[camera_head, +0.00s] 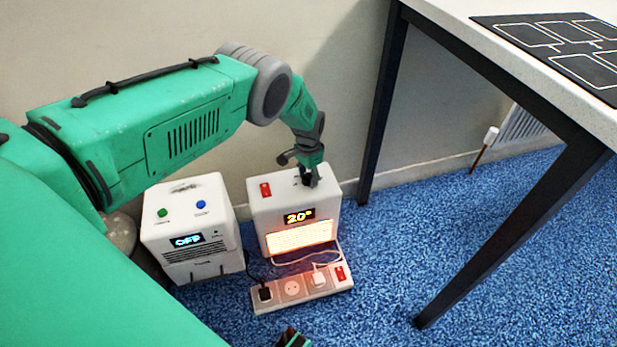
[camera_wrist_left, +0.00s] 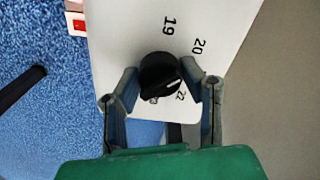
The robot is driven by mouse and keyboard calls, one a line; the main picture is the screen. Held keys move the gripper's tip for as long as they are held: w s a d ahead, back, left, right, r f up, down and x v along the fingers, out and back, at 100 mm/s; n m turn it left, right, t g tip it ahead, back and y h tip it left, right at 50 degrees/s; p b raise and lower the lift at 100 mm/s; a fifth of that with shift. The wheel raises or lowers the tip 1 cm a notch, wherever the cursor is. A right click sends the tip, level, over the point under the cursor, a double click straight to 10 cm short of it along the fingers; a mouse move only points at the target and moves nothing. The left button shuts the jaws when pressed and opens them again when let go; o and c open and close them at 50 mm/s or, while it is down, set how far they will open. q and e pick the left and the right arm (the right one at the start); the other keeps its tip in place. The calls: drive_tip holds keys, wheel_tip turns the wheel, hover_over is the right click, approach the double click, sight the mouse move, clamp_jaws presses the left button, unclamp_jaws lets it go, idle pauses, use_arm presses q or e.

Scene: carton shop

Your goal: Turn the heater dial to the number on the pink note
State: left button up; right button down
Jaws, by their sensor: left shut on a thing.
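The white heater (camera_head: 262,212) stands on the blue carpet with a lit display (camera_head: 299,217) reading 20° and a glowing front. Its black dial (camera_wrist_left: 160,72) shows in the left wrist view, with 19, 20 and 22 printed around it; other marks are partly hidden. My left gripper (camera_head: 309,181) reaches down onto the heater top, and its fingers (camera_wrist_left: 160,88) are shut on the dial from both sides. A small dark and green part, likely my right gripper (camera_head: 293,338), shows at the bottom edge; its fingers cannot be made out. No pink note is in view.
A white unit (camera_head: 188,220) reading OFF, with a green and a blue button, stands left of the heater. A power strip (camera_head: 300,291) with plugs lies in front. A table (camera_head: 530,65) with dark legs stands right. Carpet at front right is clear.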

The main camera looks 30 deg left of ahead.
sight(308, 174)
use_arm(q)
drive_tip(key=shift+w+a+r, duration=0.1)
drive_tip(key=shift+w, duration=0.1)
drive_tip(key=o, duration=1.1)
drive_tip(key=shift+o, duration=0.2)
drive_tip(key=shift+s, duration=0.1)
wheel_tip(308, 174, up, 12)
drive_tip(key=shift+f, duration=0.2)
